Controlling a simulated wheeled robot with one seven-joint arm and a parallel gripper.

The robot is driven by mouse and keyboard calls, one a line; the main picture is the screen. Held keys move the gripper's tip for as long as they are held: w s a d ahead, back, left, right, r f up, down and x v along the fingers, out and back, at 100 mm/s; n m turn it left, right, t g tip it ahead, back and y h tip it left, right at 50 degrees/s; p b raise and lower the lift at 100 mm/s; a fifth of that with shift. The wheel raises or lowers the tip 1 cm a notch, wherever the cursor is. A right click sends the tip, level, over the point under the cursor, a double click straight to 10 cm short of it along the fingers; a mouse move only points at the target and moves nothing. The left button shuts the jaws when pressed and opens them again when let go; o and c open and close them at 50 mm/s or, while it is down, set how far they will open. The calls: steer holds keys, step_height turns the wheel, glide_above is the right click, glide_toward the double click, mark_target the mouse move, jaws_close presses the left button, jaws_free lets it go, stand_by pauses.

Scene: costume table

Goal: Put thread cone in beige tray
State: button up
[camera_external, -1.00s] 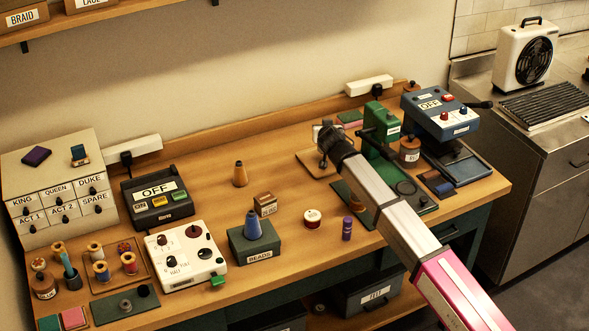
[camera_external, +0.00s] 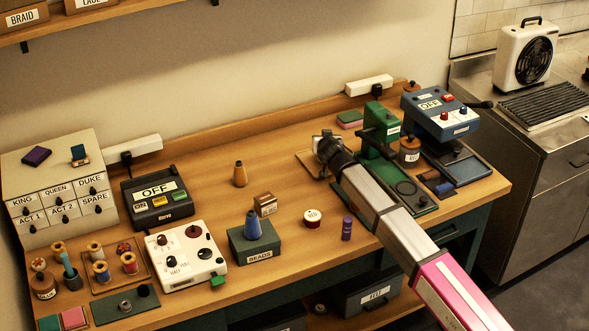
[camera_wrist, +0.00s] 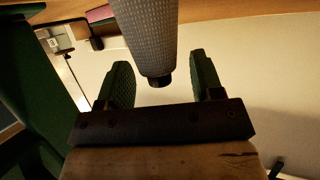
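In the wrist view a grey, textured cone (camera_wrist: 150,40) with a dark tip reaches between the two green finger pads of my gripper (camera_wrist: 160,82). The pads are apart, with a visible gap on each side of the cone, so my gripper is open. In the external view my gripper (camera_external: 323,143) is low over the back of the table, left of the green machine. The grey cone is not clearly visible there. A flat tan tray (camera_external: 306,163) lies partly behind my gripper.
The green machine (camera_external: 381,125) stands close on the right, with a blue press (camera_external: 440,112) beyond. A pink-and-green block (camera_external: 350,118) and a power strip (camera_external: 369,86) lie behind. Table space left of the tan tray is clear.

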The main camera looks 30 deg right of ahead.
steer(key=v, duration=1.2)
steer(key=shift+r, duration=0.2)
